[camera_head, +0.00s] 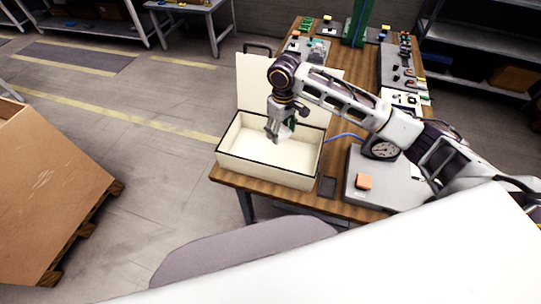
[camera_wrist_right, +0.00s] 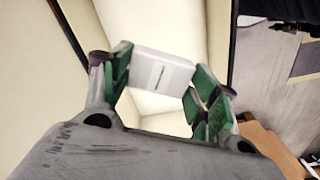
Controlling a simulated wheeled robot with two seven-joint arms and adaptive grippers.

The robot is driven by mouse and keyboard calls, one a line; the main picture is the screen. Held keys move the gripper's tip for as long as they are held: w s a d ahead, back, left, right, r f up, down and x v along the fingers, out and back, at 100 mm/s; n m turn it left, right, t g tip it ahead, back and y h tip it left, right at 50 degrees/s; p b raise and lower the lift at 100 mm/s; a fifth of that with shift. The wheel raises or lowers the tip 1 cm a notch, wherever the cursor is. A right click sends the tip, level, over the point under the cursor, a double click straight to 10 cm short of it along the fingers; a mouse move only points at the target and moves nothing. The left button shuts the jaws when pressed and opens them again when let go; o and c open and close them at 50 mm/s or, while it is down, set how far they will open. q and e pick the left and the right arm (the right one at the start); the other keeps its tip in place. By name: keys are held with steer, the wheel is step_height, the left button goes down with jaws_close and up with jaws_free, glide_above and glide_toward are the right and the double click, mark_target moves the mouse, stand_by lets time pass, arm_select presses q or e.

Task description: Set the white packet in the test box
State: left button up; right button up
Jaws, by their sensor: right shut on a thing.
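The test box (camera_head: 265,178) is an open cream case with a dark rim. It stands at the left front corner of the wooden table, its lid (camera_head: 252,82) raised at the back. My right gripper (camera_head: 274,136) points down over the inside of the box. In the right wrist view the right gripper (camera_wrist_right: 160,78) has its green-padded fingers shut on the white packet (camera_wrist_right: 162,69), with the cream box interior (camera_wrist_right: 165,105) behind it. I cannot tell how far the packet is from the box floor. The packet is hard to make out in the head view. My left gripper is out of view.
A dark flat item (camera_head: 327,187) lies at the table's front edge. A green post (camera_head: 357,22) and small parts are at the back.

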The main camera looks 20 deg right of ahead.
steer(key=n, duration=0.1)
steer(key=a+n, duration=0.1)
steer(key=n, duration=0.1)
steer(key=shift+w+a+n+b, duration=0.2)
steer(key=shift+w+n+b, duration=0.1)
steer(key=shift+w+b, duration=0.1)
steer(key=shift+a+f+n, duration=0.1)
steer(key=shift+a+n, duration=0.2)
steer(key=shift+n, duration=0.9)
steer(key=n, duration=0.1)
steer(key=f+n+b, duration=0.1)
steer(key=n, duration=0.1)
steer(key=a+n, duration=0.1)
steer(key=n, duration=0.1)
steer(key=shift+s+f+b, duration=0.1)
steer(key=shift+f+b, duration=0.05)
steer(key=shift+b, duration=0.2)
steer(key=shift+s+a+f+n+b, duration=0.15)
steer(key=shift+f+n+b, duration=0.2)
steer(key=shift+n, duration=0.6)
steer(key=shift+s+a+f+n+b, duration=0.15)
steer(key=shift+f+n, duration=0.25)
steer(key=shift+n, duration=0.55)
steer(key=shift+d, duration=0.1)
glide_above(271, 160)
steer(key=shift+f, duration=2.5)
steer(key=shift+f, duration=0.1)
steer(key=shift+f, duration=2.4)
